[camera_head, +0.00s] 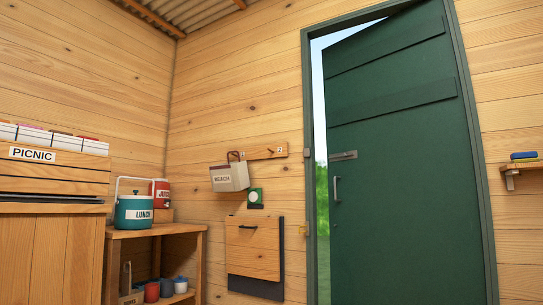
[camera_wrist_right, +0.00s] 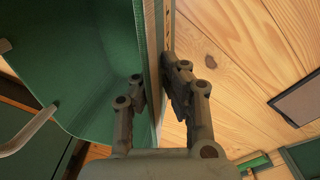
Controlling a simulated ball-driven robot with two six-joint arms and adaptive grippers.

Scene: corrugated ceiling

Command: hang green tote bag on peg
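In the right wrist view a large green cloth-like piece with a curved lower edge, which looks like the green tote bag (camera_wrist_right: 90,50), fills the upper left. A tan curved strap (camera_wrist_right: 30,130) shows beside it. My right gripper (camera_wrist_right: 155,80) has its fingers close together on either side of the bag's upright edge and looks shut on it; the contact itself is partly hidden. In the head view a wooden peg rail (camera_head: 262,152) is on the wall. A pale BEACH bag (camera_head: 229,178) hangs at its left; the peg marked 2 (camera_head: 279,150) is bare. My left gripper is in neither view.
A green door (camera_head: 400,150) stands right of the rail. A teal LUNCH cooler (camera_head: 133,211) and a red jug (camera_head: 160,190) stand on the shelf unit (camera_head: 150,233) at left.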

